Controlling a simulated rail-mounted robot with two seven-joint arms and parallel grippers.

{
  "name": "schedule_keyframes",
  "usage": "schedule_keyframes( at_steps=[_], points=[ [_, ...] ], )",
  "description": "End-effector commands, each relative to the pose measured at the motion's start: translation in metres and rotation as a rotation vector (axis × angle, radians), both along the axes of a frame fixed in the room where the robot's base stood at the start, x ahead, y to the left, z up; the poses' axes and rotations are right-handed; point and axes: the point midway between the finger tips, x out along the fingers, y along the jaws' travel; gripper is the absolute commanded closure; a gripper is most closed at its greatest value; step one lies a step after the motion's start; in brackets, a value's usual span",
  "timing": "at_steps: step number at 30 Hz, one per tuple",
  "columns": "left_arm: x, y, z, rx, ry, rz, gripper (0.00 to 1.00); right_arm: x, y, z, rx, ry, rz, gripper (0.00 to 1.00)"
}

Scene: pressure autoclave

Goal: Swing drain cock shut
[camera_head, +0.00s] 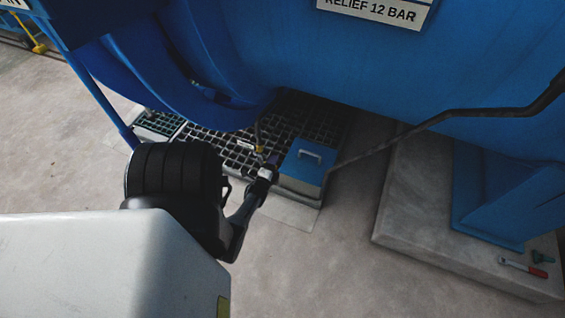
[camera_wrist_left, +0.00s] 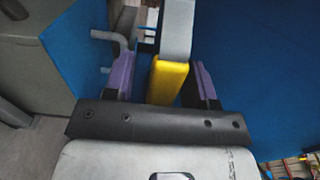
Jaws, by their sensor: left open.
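The drain cock shows as a small yellow handle (camera_head: 259,149) below the blue vessel, above the floor grating. My left gripper (camera_head: 270,163) is right beside it in the head view. In the left wrist view the yellow handle (camera_wrist_left: 168,82) lies between the two purple-padded fingers, with a grey bar (camera_wrist_left: 177,30) running on from it. The gripper is open, with a gap showing on the right side of the handle; contact on the left side is hard to tell. The cock's body is mostly hidden. My right gripper is not in view.
A blue box with a grey handle (camera_head: 303,169) stands close to the right of my left gripper. The blue vessel (camera_head: 330,70) overhangs above. A dark grating (camera_head: 222,146) lies below. A concrete plinth (camera_head: 410,215) and a dark bent pipe (camera_head: 430,122) are at right.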

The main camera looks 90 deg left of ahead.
Motion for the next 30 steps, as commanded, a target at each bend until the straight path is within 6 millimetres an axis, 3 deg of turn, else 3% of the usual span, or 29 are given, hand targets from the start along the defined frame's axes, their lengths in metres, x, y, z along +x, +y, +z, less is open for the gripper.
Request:
schedule_keyframes(
  at_steps=[18, 30],
  points=[
    [-0.051, -0.097, 0.002, -0.003, 0.003, 0.001, 0.49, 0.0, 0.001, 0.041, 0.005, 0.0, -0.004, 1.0],
    [-0.062, -0.118, 0.0, -0.001, 0.003, 0.0, 0.49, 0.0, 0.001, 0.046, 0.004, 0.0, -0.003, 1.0]
  ],
)
